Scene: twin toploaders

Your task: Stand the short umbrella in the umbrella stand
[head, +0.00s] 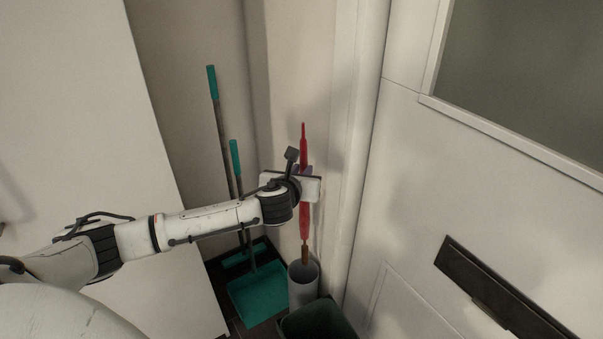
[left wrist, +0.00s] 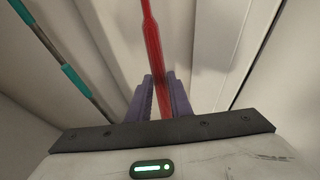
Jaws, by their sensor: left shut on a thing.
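The short umbrella is red (head: 305,222), close to upright, with a thin red end on top and a brown end at the bottom. My left gripper (head: 306,174) is shut on the umbrella around its middle. In the left wrist view the umbrella (left wrist: 152,45) runs between the two purple fingers (left wrist: 160,98). The umbrella stand (head: 303,288) is a grey cylinder on the floor below. The brown end shows at the stand's open mouth; I cannot tell whether it is above the rim or just inside. My right gripper is not in view.
A teal broom and dustpan (head: 258,294) stand in the corner left of the stand. A dark green bin (head: 318,320) is close in front of the stand. A white door with a dark letter slot (head: 500,292) is at right, and a pale panel (head: 90,120) at left.

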